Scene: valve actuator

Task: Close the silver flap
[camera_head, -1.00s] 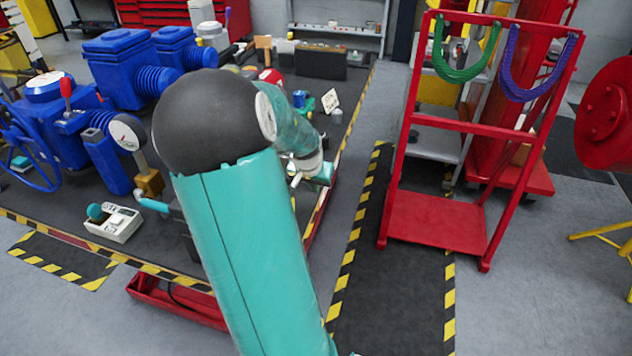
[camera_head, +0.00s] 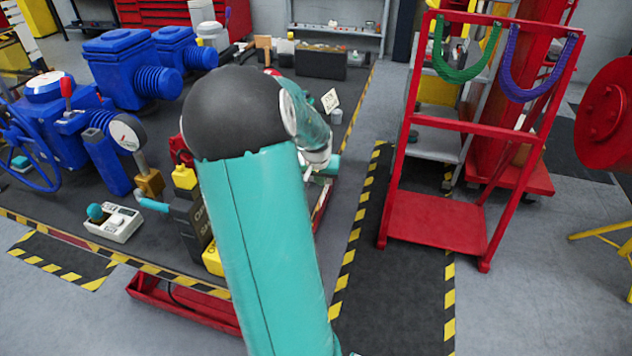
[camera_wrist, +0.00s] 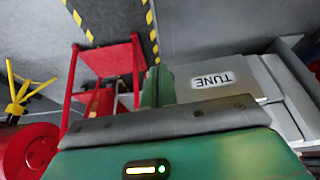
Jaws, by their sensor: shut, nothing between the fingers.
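In the wrist view, a grey metal box face with a white TUNE label (camera_wrist: 212,79) lies just right of my gripper (camera_wrist: 157,84). A silver-grey panel (camera_wrist: 286,95) slants along the box's right side. It looks like the silver flap, but I cannot tell its angle. My gripper's green fingers are together and empty, beside the box's left edge; I cannot tell whether they touch it. In the head view, my arm hides the box and flap, and only a little of my gripper (camera_head: 326,168) shows past the forearm.
Blue valve machinery (camera_head: 125,65) stands on the dark bench at left. A black box with yellow parts (camera_head: 190,222) is close to my arm's left. A red frame with green and purple loops (camera_head: 440,225) stands to the right. Striped floor lies between.

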